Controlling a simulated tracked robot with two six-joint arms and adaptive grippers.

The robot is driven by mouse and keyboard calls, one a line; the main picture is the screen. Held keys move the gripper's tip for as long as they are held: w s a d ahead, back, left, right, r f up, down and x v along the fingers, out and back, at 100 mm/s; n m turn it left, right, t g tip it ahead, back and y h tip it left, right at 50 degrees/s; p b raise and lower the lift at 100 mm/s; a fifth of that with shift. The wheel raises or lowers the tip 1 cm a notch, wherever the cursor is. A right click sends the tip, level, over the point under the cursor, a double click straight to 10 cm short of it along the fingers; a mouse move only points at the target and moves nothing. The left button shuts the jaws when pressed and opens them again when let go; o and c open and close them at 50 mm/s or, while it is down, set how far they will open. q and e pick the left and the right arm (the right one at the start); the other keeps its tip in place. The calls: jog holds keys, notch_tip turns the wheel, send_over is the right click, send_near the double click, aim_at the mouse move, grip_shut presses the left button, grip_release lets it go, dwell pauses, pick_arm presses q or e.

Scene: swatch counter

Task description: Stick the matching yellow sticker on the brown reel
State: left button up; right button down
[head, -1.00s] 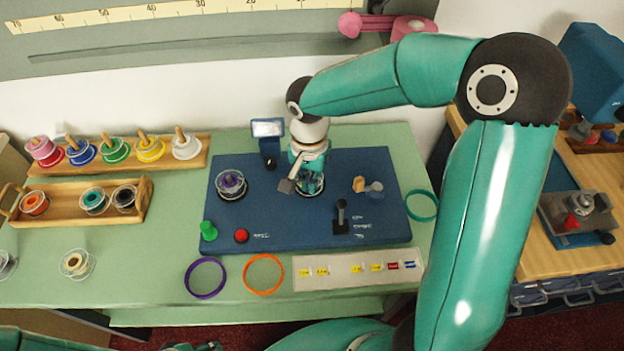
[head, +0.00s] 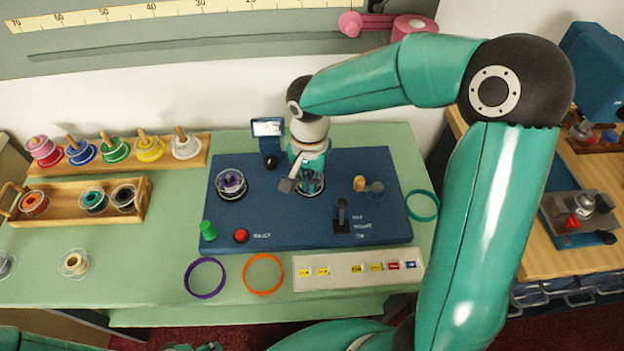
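A strip (head: 337,271) at the front of the counter carries several small yellow stickers (head: 376,267), plus a red and a blue one. A pale reel with a tan-brown centre (head: 75,263) lies on the counter at the left; I cannot tell for sure that it is the brown reel. My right gripper (head: 310,184) points down over a round holder on the blue board. Its fingers are small and partly hidden by the wrist, so their opening and anything between them are unclear.
The blue board (head: 290,228) bears a purple reel (head: 231,183), a red button (head: 241,236), a green peg (head: 208,230), a black lever (head: 341,215) and a small screen (head: 268,128). Wooden racks (head: 95,212) with coloured reels stand left. Purple (head: 205,292) and orange (head: 280,289) rings lie in front.

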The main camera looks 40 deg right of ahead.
dwell(0.3)
jog(key=c, duration=1.2)
grip_release()
jog(key=shift+c, duration=0.2)
jog(key=shift+r, duration=0.1)
jog(key=shift+w+r+p, duration=0.1)
jog(key=shift+r+p, duration=2.4)
jog(key=shift+r, duration=0.95)
jog(key=shift+f, duration=0.1)
